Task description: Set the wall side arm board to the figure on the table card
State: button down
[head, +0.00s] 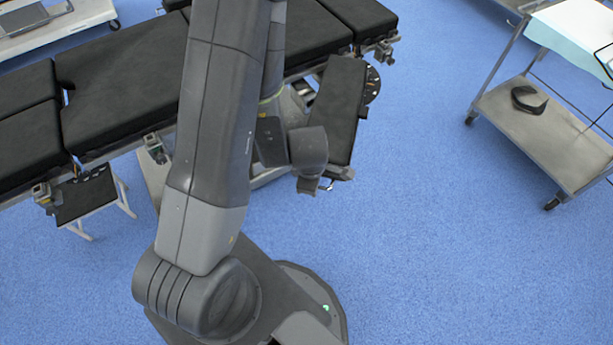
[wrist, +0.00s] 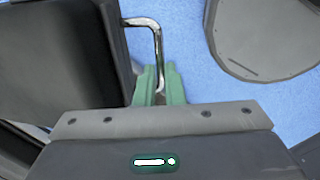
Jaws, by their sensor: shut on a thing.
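A black padded arm board (head: 341,110) sticks out from the near side of the operating table (head: 120,90). A dark dial plate with light marks (head: 373,85) shows beside its inner part. In the wrist view the board's black pad (wrist: 60,50) fills the upper left, and a bent chrome handle (wrist: 157,45) comes off its end. My gripper (wrist: 160,85) has its green fingers shut on this handle. In the head view my arm hides the fingers and part of the board. I cannot make out a table card with a figure.
A steel trolley (head: 545,130) stands at the right with a dark object (head: 529,99) on its lower shelf. Another dark board (head: 86,196) hangs at the table's near left side. Blue floor (head: 430,240) is clear between my base and the trolley.

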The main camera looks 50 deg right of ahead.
jog(key=shift+w+d+r, duration=0.1)
jog(key=shift+d, duration=0.05)
jog(key=c, duration=1.5)
grip_release()
jog(key=r+p, duration=0.3)
jog(key=r, duration=0.1)
jog(key=s+a+r+p, duration=0.1)
jog(key=r+p, duration=0.2)
jog(key=r, duration=0.2)
jog(key=a+r+p, duration=0.1)
jog(key=r+p, duration=0.3)
jog(key=shift+s+a+r, duration=0.15)
jog(key=shift+a+r, duration=0.05)
jog(key=shift+r, duration=0.05)
jog(key=shift+f, duration=0.15)
jog(key=f+b, duration=0.3)
jog(key=f, duration=0.1)
jog(key=d+f+b, duration=0.1)
jog(key=f+b, duration=0.2)
jog(key=f, duration=0.2)
jog(key=w+d+f+b, duration=0.1)
jog(key=f+b, duration=0.3)
jog(key=shift+w+f, duration=0.1)
jog(key=shift+f, duration=0.1)
